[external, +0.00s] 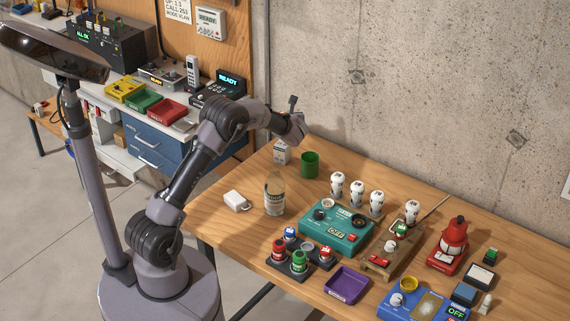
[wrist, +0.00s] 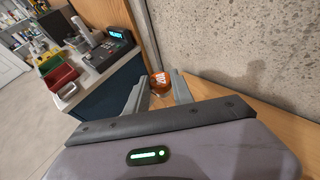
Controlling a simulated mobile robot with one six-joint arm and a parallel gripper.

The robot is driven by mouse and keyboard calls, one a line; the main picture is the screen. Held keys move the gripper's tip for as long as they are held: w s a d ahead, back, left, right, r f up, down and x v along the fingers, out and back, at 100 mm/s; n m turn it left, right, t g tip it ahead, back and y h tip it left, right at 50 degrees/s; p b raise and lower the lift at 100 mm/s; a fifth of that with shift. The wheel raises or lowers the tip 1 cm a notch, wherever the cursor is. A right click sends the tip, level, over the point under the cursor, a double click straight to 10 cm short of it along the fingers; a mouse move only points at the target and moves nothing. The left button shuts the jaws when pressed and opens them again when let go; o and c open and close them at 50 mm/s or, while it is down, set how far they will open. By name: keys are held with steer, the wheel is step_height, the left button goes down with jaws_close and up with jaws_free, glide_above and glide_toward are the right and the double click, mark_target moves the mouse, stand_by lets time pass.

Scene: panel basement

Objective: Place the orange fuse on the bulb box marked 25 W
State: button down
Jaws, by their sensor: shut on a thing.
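My gripper (wrist: 160,92) is shut on the orange fuse (wrist: 160,78), which shows between its fingers in the wrist view with pale marking on it. In the external view my gripper (external: 300,127) is raised above the back left part of the wooden table, near the wall. The fuse cannot be made out there. A small white box (external: 282,153) with dark print stands upright on the table below my gripper. It looks like a bulb box, but its wattage is too small to read.
A green cup (external: 310,164), a bottle (external: 274,194) and a white block (external: 237,201) stand near the box. Several white bulb-like items (external: 337,186), a teal device (external: 335,233) and a purple tray (external: 346,285) lie further right. The concrete wall (external: 430,90) bounds the table's back.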

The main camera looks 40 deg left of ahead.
step_height(320, 180, down, 9)
steer(key=b, duration=0.3)
steer(key=shift+r, duration=0.15)
steer(key=c, duration=1.1)
jaws_free()
